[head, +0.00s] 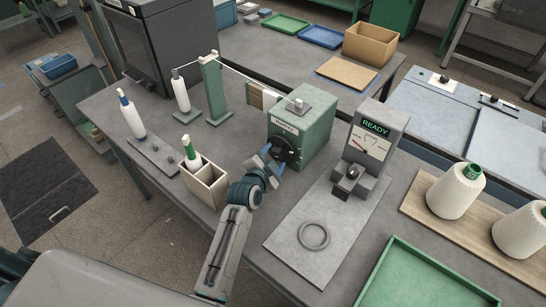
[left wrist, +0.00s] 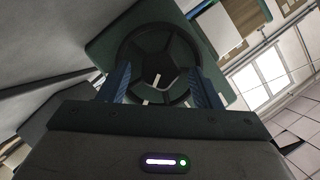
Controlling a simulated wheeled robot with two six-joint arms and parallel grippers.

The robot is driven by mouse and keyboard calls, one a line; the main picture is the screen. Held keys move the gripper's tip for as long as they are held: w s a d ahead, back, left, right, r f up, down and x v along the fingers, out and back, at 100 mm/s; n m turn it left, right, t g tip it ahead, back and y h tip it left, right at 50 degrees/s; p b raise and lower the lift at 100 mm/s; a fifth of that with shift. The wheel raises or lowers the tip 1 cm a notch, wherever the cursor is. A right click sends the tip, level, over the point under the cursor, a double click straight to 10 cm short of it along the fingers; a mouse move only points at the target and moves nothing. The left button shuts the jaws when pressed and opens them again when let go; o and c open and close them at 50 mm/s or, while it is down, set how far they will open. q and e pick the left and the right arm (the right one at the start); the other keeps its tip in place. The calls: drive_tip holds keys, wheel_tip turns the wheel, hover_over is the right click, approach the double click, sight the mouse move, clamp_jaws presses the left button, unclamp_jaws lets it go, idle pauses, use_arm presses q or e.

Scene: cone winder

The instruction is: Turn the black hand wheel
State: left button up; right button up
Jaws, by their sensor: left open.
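The black hand wheel (head: 284,148) is on the front face of the green winder box (head: 309,128), partly hidden by my left gripper. My left gripper (head: 270,163) is at the wheel, its blue fingers apart. In the left wrist view the wheel (left wrist: 157,52) fills the middle, with spokes and a pale mark near its hub. The fingers (left wrist: 160,88) stand open on either side of the wheel's lower part. I cannot tell whether they touch the rim. My right gripper is not in view.
A divided wooden box (head: 204,184) with a green-topped cone stands left of my arm. A gauge stand reading READY (head: 371,143) is right of the winder, with a grey ring (head: 313,236) on its plate. A green tray (head: 425,280) is at front right.

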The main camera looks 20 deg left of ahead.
use_arm(q)
drive_tip(key=c, duration=1)
drive_tip(key=shift+a+r+n+p, duration=0.1)
drive_tip(key=shift+r+n+p, duration=0.1)
drive_tip(key=shift+n+p, duration=0.35)
drive_tip(key=shift+n+g+h+p, duration=0.3)
drive_tip(key=shift+n+h, duration=0.1)
drive_tip(key=shift+n, duration=0.05)
drive_tip(key=shift+a+n+h, duration=0.15)
drive_tip(key=shift+n+h, duration=0.35)
drive_tip(key=shift+n, duration=0.2)
drive_tip(key=shift+w+n+g+h, duration=0.1)
drive_tip(key=shift+n+g+h, duration=0.3)
drive_tip(key=shift+n+g, duration=0.15)
